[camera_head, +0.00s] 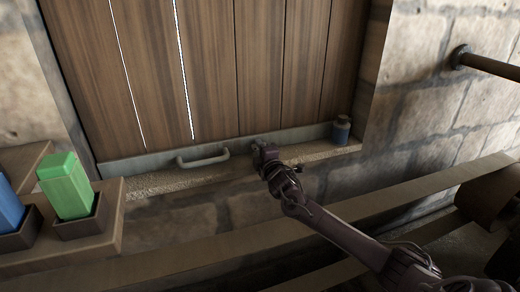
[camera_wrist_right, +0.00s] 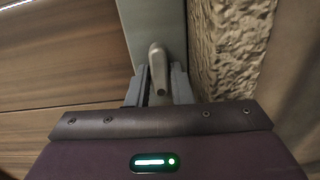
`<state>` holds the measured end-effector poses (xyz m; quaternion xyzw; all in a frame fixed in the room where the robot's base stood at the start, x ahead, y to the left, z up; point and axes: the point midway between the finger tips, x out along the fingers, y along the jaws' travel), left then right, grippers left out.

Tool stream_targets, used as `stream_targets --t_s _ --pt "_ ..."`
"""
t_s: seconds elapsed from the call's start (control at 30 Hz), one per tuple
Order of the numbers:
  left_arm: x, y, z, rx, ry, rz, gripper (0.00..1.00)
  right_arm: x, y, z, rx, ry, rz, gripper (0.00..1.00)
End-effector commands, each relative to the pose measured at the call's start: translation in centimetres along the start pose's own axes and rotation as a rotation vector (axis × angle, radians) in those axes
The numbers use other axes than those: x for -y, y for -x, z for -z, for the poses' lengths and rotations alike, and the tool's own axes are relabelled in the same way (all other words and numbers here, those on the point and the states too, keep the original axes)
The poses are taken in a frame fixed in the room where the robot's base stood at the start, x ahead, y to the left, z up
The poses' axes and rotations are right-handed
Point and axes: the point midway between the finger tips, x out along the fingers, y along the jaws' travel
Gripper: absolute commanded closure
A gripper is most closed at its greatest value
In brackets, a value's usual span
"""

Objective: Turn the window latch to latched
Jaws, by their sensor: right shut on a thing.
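The window latch (camera_wrist_right: 157,62) is a small grey lever on the grey bottom rail (camera_wrist_right: 150,25) of the wooden shutter. In the right wrist view it stands between the two fingers of my right gripper (camera_wrist_right: 158,88), which is shut on it. In the head view my right gripper (camera_head: 262,147) is at the rail, and its hand and fingers largely hide the latch. Whether the latch is fully turned cannot be told from here. My left gripper is not in view.
A grey bar handle (camera_head: 203,157) is on the rail left of my right gripper. A small blue-grey jar (camera_head: 341,129) stands at the sill's right end. A green block (camera_head: 66,186) and a blue block (camera_head: 8,208) sit in dark holders at the left. A pipe (camera_head: 485,64) juts from the right wall.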

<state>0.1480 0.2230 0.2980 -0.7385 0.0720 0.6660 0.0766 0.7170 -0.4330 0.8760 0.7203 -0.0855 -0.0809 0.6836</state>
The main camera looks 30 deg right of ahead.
Motion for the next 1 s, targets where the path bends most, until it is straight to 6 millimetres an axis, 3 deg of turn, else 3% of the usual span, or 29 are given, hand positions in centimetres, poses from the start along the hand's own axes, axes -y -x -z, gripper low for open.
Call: stream_targets --t_s 0.67,0.7,0.8,1.0 --pt "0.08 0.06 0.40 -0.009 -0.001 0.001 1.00 0.12 0.01 0.06 -0.001 0.064 0.002 1.00" --pt "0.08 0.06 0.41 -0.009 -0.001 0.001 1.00 0.12 0.02 0.06 -0.001 0.064 0.002 0.78" --pt "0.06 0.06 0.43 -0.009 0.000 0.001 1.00 0.11 0.02 0.06 -0.001 0.063 0.001 0.65" --pt "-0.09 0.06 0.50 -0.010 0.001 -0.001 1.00 0.16 0.02 0.05 -0.001 0.063 0.002 0.63"
